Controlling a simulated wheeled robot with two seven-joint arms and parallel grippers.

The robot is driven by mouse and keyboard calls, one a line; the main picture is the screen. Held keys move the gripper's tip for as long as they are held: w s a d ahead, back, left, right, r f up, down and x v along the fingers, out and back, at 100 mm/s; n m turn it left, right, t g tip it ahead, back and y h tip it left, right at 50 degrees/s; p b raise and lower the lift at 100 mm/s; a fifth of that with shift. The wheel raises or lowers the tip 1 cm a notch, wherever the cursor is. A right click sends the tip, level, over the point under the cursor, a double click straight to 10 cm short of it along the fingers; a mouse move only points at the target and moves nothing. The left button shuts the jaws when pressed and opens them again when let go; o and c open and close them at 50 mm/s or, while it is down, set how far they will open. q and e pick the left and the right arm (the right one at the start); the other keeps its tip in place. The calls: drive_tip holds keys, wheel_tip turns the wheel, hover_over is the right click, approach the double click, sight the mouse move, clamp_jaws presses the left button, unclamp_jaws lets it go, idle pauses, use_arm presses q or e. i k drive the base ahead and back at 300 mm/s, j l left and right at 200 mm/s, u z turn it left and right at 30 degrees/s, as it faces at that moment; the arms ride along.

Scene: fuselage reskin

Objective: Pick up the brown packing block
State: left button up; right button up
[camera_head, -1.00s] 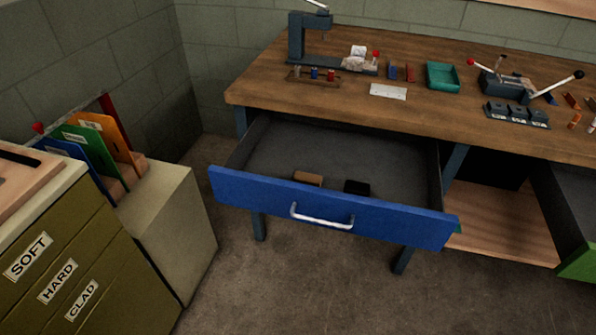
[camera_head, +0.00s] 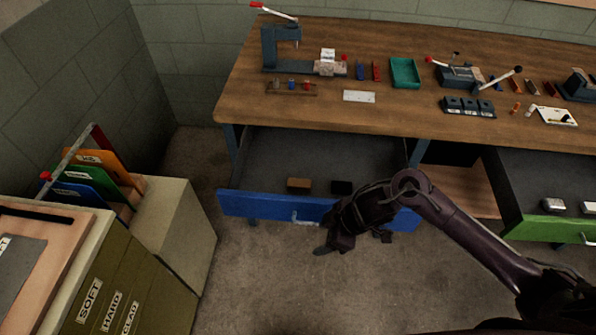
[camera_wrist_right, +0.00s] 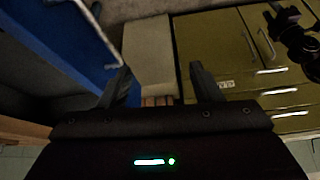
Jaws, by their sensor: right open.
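The brown packing block (camera_head: 299,184) lies in the open blue-fronted drawer (camera_head: 262,206), left of a black block (camera_head: 342,187). My right gripper (camera_head: 322,238) is in front of the drawer's handle, to the right of and nearer than the brown block. It is apart from the block and holds nothing. In the right wrist view its two fingers (camera_wrist_right: 160,85) are spread with nothing between them. That view shows the blue drawer front (camera_wrist_right: 82,40) at the left, but not the brown block.
The wooden workbench (camera_head: 300,110) with tools stands over the drawer. A green-fronted drawer (camera_head: 540,228) is open at the right. An olive cabinet (camera_head: 130,275) and a pale box with coloured folders (camera_head: 95,180) stand at the left. The floor before the drawer is clear.

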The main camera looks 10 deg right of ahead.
sight(292, 184)
drive_tip(key=i, duration=0.9)
